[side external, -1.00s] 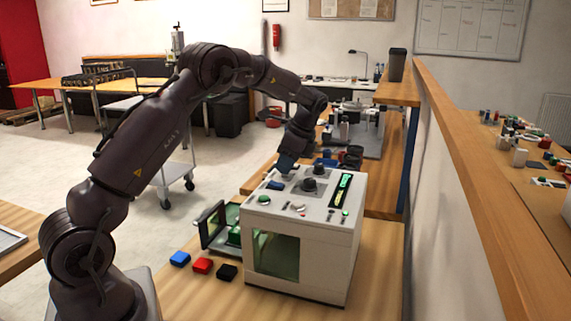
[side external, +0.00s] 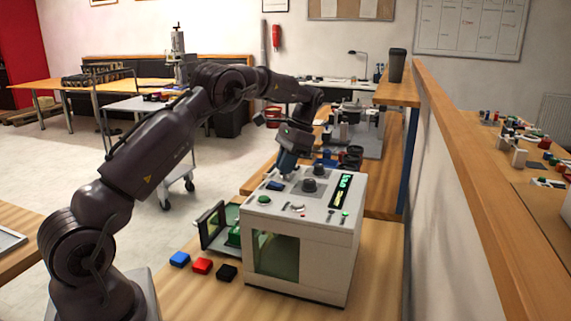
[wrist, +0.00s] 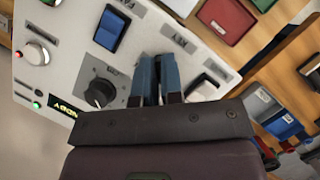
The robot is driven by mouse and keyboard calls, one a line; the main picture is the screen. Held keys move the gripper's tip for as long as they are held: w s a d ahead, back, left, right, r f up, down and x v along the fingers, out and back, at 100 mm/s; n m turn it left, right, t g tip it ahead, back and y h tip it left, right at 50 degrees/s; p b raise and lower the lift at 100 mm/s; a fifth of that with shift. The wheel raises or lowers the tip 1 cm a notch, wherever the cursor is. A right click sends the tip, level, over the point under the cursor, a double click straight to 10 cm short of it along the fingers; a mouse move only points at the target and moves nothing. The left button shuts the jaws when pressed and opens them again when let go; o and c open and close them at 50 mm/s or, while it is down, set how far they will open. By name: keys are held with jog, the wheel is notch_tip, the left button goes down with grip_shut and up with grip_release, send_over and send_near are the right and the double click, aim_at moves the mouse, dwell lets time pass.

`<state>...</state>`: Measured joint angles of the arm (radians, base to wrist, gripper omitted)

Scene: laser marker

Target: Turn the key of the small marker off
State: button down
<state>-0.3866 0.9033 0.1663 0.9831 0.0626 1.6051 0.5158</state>
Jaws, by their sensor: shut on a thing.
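The small marker (side external: 345,245) is a white box with a green window and a sloped control panel, standing on the wooden bench. My gripper (side external: 283,172) reaches down to the panel's far left part. In the wrist view, its two blue fingers (wrist: 158,72) are close together beside the KEY label (wrist: 180,38). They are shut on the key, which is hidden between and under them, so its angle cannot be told. A black knob (wrist: 100,93) and a blue screen (wrist: 112,30) lie near the fingers.
A green button (side external: 263,199) and a lit display (side external: 341,190) are on the panel. Blue (side external: 180,259), red (side external: 202,266) and black (side external: 227,272) blocks lie on the bench. The marker's door (side external: 211,225) stands open at left. A partition (side external: 460,170) runs along the right.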

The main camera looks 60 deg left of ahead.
dwell(0.3)
jog(key=c, duration=1.3)
grip_release()
jog(key=shift+o, duration=0.2)
jog(key=shift+r, duration=0.1)
jog(key=v, duration=0.7)
jog(key=shift+w+r, duration=0.1)
jog(key=shift+r, duration=0.1)
